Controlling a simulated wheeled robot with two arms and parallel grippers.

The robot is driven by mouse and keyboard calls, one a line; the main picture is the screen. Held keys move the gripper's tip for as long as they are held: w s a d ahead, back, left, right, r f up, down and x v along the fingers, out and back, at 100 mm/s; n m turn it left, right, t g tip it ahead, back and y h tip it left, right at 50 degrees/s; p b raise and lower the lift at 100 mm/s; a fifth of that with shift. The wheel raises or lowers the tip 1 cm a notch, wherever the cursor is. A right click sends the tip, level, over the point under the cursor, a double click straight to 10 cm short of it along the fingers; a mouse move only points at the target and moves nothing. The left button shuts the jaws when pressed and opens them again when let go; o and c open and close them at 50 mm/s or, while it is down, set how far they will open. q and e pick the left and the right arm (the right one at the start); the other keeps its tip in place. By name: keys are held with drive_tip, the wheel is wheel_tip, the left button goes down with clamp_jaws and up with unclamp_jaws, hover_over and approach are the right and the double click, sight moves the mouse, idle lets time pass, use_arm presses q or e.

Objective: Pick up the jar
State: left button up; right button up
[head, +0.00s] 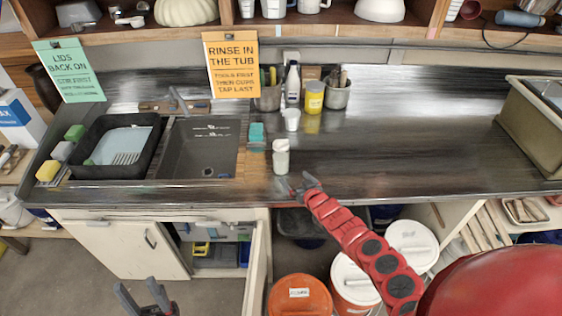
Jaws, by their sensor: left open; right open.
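A small white jar (281,160) with a pale lid stands upright near the front edge of the dark counter, just right of the sink. My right gripper (297,184) is open and empty at the counter's front edge, in front of and slightly right of the jar. I cannot tell whether a fingertip touches it. My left gripper (146,294) is open and empty, low in front of the cabinet and away from the counter top.
Metal tool pots (337,97) stand at the back. An orange-lidded bucket (300,296) stands below.

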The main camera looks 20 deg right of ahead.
sight(283, 167)
drive_tip(key=f+b, duration=0.1)
drive_tip(key=w+f+b, duration=0.1)
drive_tip(key=b, duration=0.1)
drive_tip(key=w+b, duration=0.1)
drive_tip(key=b, duration=0.1)
drive_tip(key=shift+d+f+n+g, duration=0.35)
drive_tip(key=shift+f+n+g, duration=0.05)
drive_tip(key=b+x, duration=0.3)
drive_tip(key=b, duration=0.1)
drive_tip(key=r+b+x, duration=0.1)
drive_tip(key=b+x, duration=0.2)
drive_tip(key=b, duration=0.2)
drive_tip(key=shift+w+a, duration=0.2)
drive_tip(key=shift+w, duration=0.25)
drive_tip(key=shift+w+f, duration=0.4)
drive_tip(key=shift+w, duration=0.2)
drive_tip(key=shift+x, duration=0.8)
drive_tip(key=shift+w+a, duration=0.15)
drive_tip(key=shift+w, duration=0.95)
drive_tip(key=shift+w+f+b, duration=0.5)
drive_tip(key=shift+f+b, duration=0.05)
drive_tip(key=shift+b, duration=0.2)
drive_tip(key=shift+w, duration=0.4)
clamp_jaws()
